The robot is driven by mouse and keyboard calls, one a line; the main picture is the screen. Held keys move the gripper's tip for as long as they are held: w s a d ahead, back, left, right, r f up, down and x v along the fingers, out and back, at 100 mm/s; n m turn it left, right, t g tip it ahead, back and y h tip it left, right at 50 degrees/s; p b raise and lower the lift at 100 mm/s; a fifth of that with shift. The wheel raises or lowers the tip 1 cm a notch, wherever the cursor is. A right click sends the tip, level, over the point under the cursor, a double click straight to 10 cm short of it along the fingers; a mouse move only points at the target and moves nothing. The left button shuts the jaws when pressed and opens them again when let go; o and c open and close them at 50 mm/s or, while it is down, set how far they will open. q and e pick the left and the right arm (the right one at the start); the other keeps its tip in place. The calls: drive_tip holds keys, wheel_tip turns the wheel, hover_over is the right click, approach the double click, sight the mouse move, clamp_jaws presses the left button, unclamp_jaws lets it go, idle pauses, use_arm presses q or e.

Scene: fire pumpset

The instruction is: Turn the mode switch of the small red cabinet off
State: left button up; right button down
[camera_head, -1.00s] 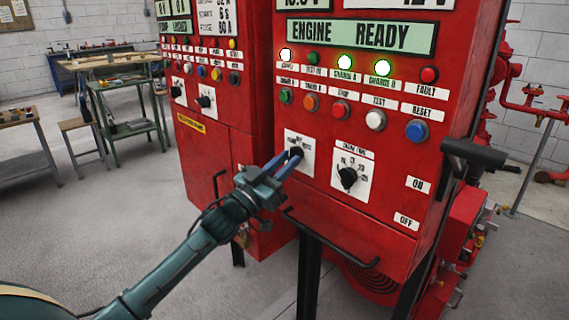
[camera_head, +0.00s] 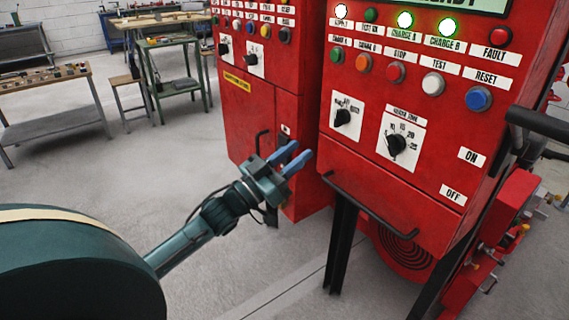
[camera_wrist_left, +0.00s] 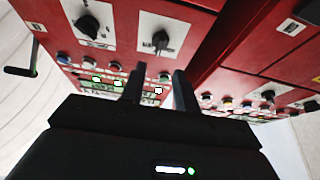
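A nearer red cabinet (camera_head: 440,180) stands at right in the head view. Its left black selector knob (camera_head: 344,116) sits on a white plate with small labels; its setting is too small to read. This knob also shows in the left wrist view (camera_wrist_left: 160,41). A second knob (camera_head: 397,144) with a numbered dial is to its right. Another red cabinet (camera_head: 250,100) stands behind at left, with two black knobs. I cannot tell by size which cabinet the task names. My left gripper (camera_head: 292,160) is open and empty, below and left of the nearer cabinet's knobs, apart from them. My right gripper is out of view.
A black bar handle (camera_head: 385,212) runs along the nearer cabinet's lower front edge. A black lever (camera_head: 535,122) sticks out at its right side. Buttons and lamps (camera_head: 410,60) line the panel above the knobs. Workbenches (camera_head: 45,90) stand at back left. Floor in front is clear.

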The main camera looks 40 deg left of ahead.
use_arm(q)
drive_tip(key=shift+v, duration=1.4)
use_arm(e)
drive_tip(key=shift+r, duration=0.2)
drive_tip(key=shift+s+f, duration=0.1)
